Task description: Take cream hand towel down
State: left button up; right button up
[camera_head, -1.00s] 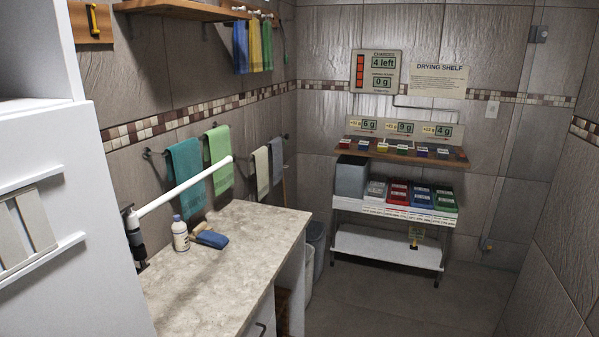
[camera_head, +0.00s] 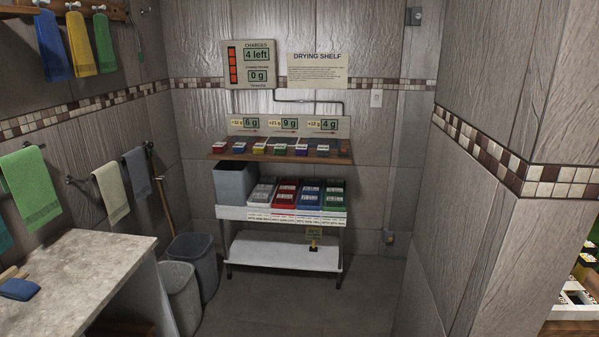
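The cream hand towel (camera_head: 113,193) hangs over a dark wall bar on the left wall, beyond the counter. Neither of my grippers shows in this view.
A stone-topped counter (camera_head: 85,262) stands below the towels at left, with a blue cloth or brush (camera_head: 20,289) on it. Two grey bins (camera_head: 193,262) stand past its end. A shelf unit (camera_head: 285,253) is against the back wall. The floor in front is clear. A wall corner (camera_head: 500,230) juts out at right.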

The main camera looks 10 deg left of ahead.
aim_at(107, 182)
jog(key=i+l, duration=0.3)
jog(key=i, duration=0.2)
jog(key=i+l, duration=0.25)
jog(key=i, duration=0.2)
jog(key=i+j+u, duration=0.15)
jog(key=i+u, duration=0.2)
jog(key=i, duration=0.3)
jog(key=i+u, duration=0.35)
jog(key=i, duration=0.35)
jog(key=i+l+u, duration=0.2)
jog(key=i+u, duration=0.15)
jog(key=i, duration=0.3)
